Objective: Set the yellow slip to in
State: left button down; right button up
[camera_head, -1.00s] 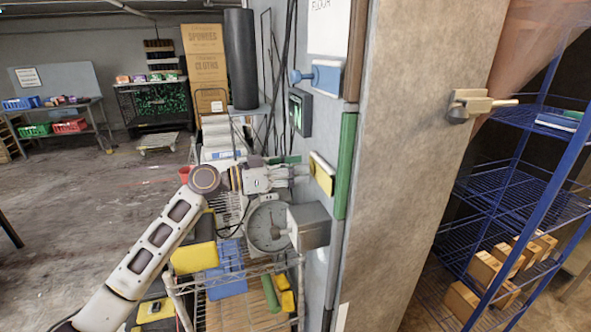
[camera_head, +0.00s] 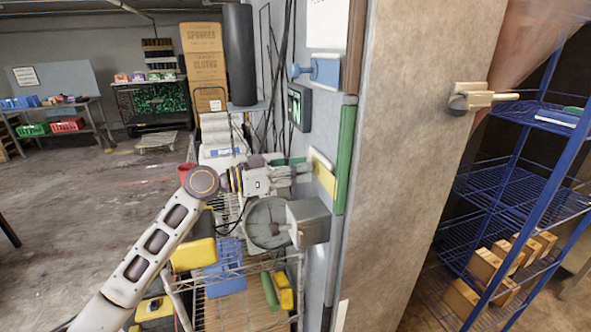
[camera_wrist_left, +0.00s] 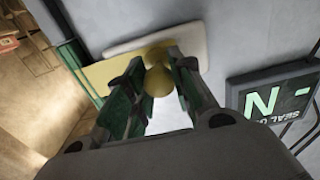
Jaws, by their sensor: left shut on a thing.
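The yellow slip (camera_head: 324,174) is a flat yellow plate with a round knob on the grey wall panel, left of an upright green strip. In the left wrist view the yellow plate (camera_wrist_left: 108,73) lies against a pale rounded backing (camera_wrist_left: 185,38), sticking out to the left. My left gripper (camera_head: 306,171) reaches it from the left. In the wrist view its fingers (camera_wrist_left: 158,76) are closed around the yellow knob, which shows between them. Any marking for the slip's position is not readable. My right gripper is not in view.
A dark box with a lit green display (camera_head: 299,107) and a blue handle (camera_head: 318,71) are on the wall above. A grey box (camera_head: 309,222) juts out just below my gripper. A wire cart (camera_head: 238,290) with yellow and blue items stands below. Blue shelving (camera_head: 510,190) is at right.

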aim_at(321, 173)
pick_arm(q)
jog(key=shift+s+d+b, duration=0.15)
jog(key=shift+s+d, duration=0.05)
jog(key=shift+s, duration=0.4)
jog(key=shift+s+d+b, duration=0.15)
jog(key=shift+s+d, duration=0.05)
jog(key=shift+s, duration=0.4)
jog(key=shift+s+d, duration=0.1)
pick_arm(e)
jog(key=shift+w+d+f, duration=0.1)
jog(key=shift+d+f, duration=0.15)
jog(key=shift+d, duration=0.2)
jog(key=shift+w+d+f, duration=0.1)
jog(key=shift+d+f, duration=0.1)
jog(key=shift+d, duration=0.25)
pick_arm(q)
jog(key=c, duration=1.5)
grip_release()
jog(key=shift+o, duration=1.3)
jog(key=shift+s, duration=0.1)
jog(key=shift+o, duration=0.3)
jog(key=v, duration=1.2)
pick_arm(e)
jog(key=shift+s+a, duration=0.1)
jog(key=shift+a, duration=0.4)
